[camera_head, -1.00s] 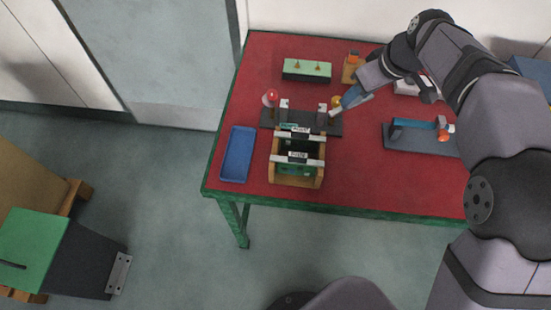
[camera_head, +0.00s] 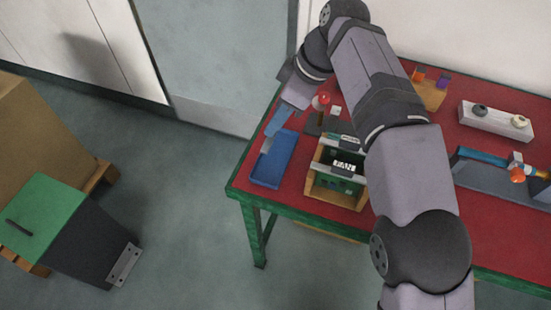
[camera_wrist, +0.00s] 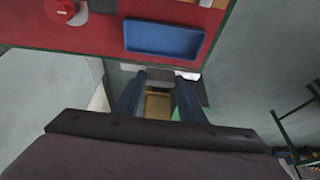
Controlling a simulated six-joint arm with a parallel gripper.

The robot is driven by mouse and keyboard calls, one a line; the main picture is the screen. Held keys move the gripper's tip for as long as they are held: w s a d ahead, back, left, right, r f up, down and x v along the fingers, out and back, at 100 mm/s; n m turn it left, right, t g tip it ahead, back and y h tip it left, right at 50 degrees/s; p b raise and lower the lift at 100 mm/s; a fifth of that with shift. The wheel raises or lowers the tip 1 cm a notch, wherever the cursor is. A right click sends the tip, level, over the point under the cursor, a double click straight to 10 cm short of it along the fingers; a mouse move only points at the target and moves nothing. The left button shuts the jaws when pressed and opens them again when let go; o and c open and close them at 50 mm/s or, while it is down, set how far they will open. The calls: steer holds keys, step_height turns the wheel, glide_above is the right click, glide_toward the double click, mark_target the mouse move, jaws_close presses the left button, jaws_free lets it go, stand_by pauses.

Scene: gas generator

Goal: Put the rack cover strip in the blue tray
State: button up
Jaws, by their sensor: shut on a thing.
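The blue tray (camera_head: 274,160) lies at the table's left edge in the head view; it also shows in the wrist view (camera_wrist: 165,40). My gripper (camera_head: 271,136) is at the far end of the tray, pointing down, with blue fingers. In the wrist view my gripper (camera_wrist: 158,74) is shut on a narrow pale and dark piece (camera_wrist: 190,75), apparently the rack cover strip. A small pale bit of it (camera_head: 266,145) shows at the fingertips by the tray. Whether it touches the tray is unclear. Much of the strip is hidden by the fingers.
A wooden rack (camera_head: 335,187) with boards and a labelled strip stands right of the tray. A red round lamp (camera_head: 321,102) stands behind it. A white block with two knobs (camera_head: 496,120) and a blue-grey fixture (camera_head: 500,178) lie farther right. My arm hides the table's middle.

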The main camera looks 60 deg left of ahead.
steer(key=shift+f+b, duration=1.25)
steer(key=shift+f, duration=3.75)
steer(key=shift+f, duration=0.1)
steer(key=o, duration=1.1)
steer(key=shift+c, duration=0.2)
steer(key=shift+w+d+r, duration=0.1)
steer(key=shift+w+r, duration=0.05)
steer(key=shift+r, duration=0.4)
steer(key=p+v, duration=0.1)
steer(key=v, duration=1)
steer(key=shift+p, duration=0.3)
steer(key=shift+w+d, duration=0.1)
